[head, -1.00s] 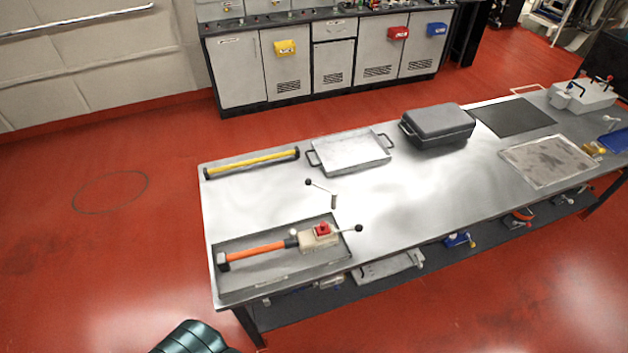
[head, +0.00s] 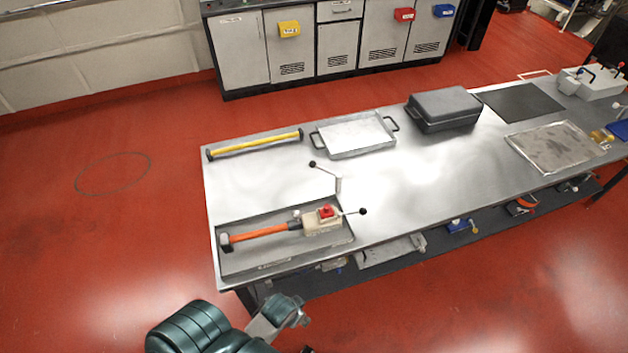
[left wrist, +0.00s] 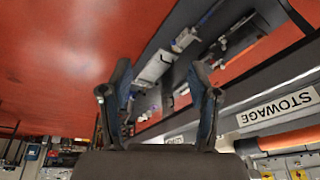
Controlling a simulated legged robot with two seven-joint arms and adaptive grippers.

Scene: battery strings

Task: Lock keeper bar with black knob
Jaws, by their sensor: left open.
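A thin metal bar with a black knob (head: 313,164) stands at the middle of the steel workbench, joined to a short upright post. A second thin bar with a black knob (head: 362,211) reaches right from a cream block with a red top (head: 322,220) in a grey tray (head: 265,261). I cannot tell which bar is the keeper bar. My left arm is at the bottom of the head view, in front of the bench and apart from both bars. My left gripper (left wrist: 160,108) is open and empty in the left wrist view. My right gripper is not in view.
An orange-handled tool (head: 262,237) lies in the tray. A yellow bar (head: 256,145), a two-handled tray (head: 356,138) and a dark case (head: 445,109) sit along the bench's far side. The bench's lower shelf (head: 390,267) holds several items.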

